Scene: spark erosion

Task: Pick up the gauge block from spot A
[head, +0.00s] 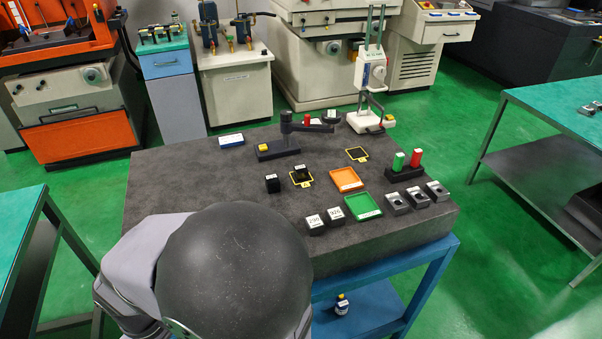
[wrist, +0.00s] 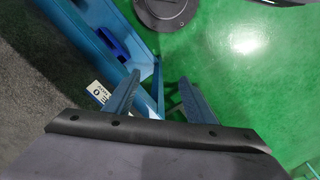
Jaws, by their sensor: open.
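In the head view, a small dark block with a light top (head: 300,168) stands at the back edge of a yellow-framed square spot (head: 302,182) on the dark stone table. A similar dark block (head: 272,184) stands just left of that spot. A second yellow-framed spot (head: 357,155), farther back and right, looks empty. The spot letters are too small to read, so I cannot tell which is A or which block is the gauge block. My gripper (wrist: 160,78) shows only in the wrist view, open and empty over the blue stand and green floor, apart from the blocks.
Two numbered blocks (head: 325,219), an orange tray (head: 347,179), a green tray (head: 363,206) and several grey blocks (head: 418,197) occupy the front and right. A dark stand with an arm (head: 284,142) is at the back. The left table surface (head: 175,185) is clear.

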